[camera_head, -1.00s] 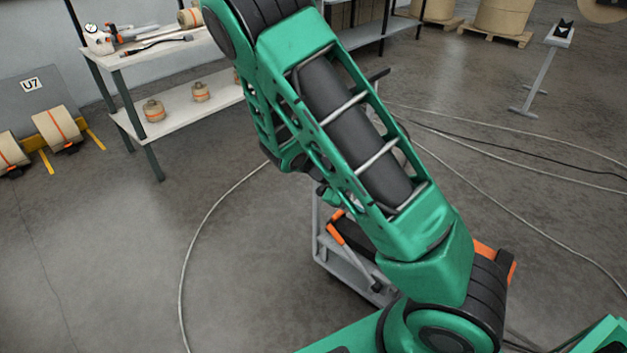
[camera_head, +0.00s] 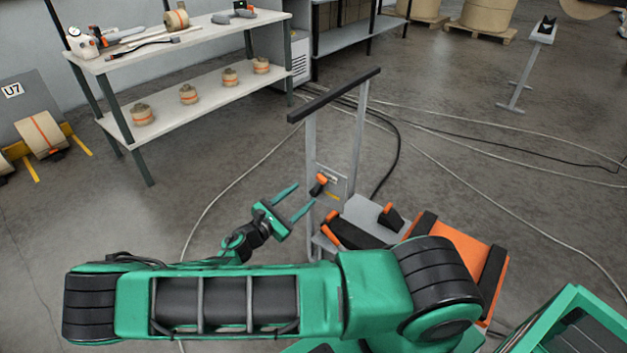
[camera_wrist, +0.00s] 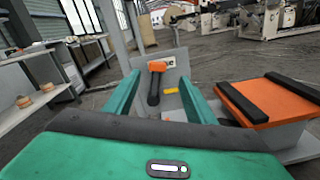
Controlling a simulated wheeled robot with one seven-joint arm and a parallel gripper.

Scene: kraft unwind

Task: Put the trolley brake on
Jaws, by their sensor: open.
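The trolley (camera_head: 372,212) stands on the floor right of centre in the head view, with a grey frame and a black push bar on top. A lever with an orange grip (camera_head: 319,184) sits on a grey plate (camera_head: 335,186) low between its uprights. In the wrist view the lever (camera_wrist: 154,84) has a black shaft and an orange end, and stands upright in front of the plate. My gripper (camera_head: 301,198) is open and empty, left of the lever in the head view. In the wrist view its two fingers (camera_wrist: 158,98) point toward the plate, with the lever seen between them.
An orange box with black strips (camera_head: 448,250) stands right of the lever. A two-level shelf (camera_head: 205,104) with rolls and tools is at the back left. Cables (camera_head: 395,150) lie on the floor behind the trolley. Floor left of the trolley is mostly clear.

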